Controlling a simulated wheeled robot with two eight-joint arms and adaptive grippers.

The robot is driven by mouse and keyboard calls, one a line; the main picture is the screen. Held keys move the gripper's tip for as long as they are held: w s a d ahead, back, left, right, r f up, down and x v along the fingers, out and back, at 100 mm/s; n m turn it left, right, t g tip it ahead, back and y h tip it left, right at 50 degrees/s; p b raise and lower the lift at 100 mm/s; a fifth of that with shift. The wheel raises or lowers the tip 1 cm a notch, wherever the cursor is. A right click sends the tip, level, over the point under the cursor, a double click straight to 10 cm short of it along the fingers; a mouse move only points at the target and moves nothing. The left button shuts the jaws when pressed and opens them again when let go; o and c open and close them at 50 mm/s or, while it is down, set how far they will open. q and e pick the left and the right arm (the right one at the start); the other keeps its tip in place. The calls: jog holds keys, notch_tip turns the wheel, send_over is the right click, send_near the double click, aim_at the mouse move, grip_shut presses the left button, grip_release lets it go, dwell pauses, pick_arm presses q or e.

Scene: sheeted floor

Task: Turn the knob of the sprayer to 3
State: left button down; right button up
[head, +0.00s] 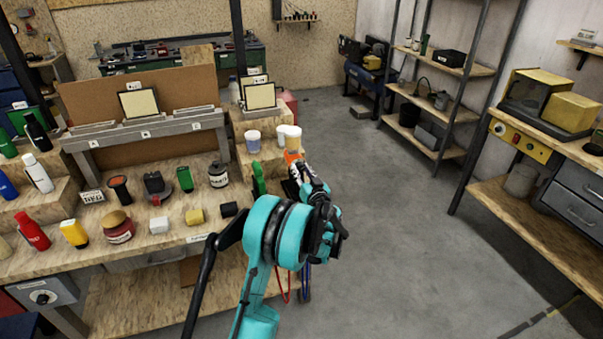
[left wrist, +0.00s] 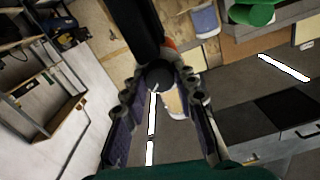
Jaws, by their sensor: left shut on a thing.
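My left gripper (head: 303,178) reaches toward the right end of the left workbench, beside an orange and white part (head: 292,158) that seems to belong to the sprayer. In the left wrist view, the fingers of my left gripper (left wrist: 158,82) stand on both sides of a dark, round-ended piece (left wrist: 158,75), shut on it. A bit of orange (left wrist: 168,45) shows just behind it. Whether this dark piece is the sprayer's knob, and any number on it, cannot be made out. Most of the sprayer is hidden by my gripper and wrist. My right gripper is not in view.
The workbench (head: 70,255) at left holds bottles, jars and small blocks. A white cup (head: 253,141) and a white mug-like container (head: 292,137) stand just behind my gripper. A grey box with a dial (head: 42,297) is at lower left. The floor (head: 385,225) to the right is clear.

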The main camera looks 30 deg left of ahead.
pick_arm(q)
jog(key=shift+m, duration=1)
jog(key=c, duration=1.2)
grip_release()
jog(key=shift+a, duration=0.1)
jog(key=v, duration=1.2)
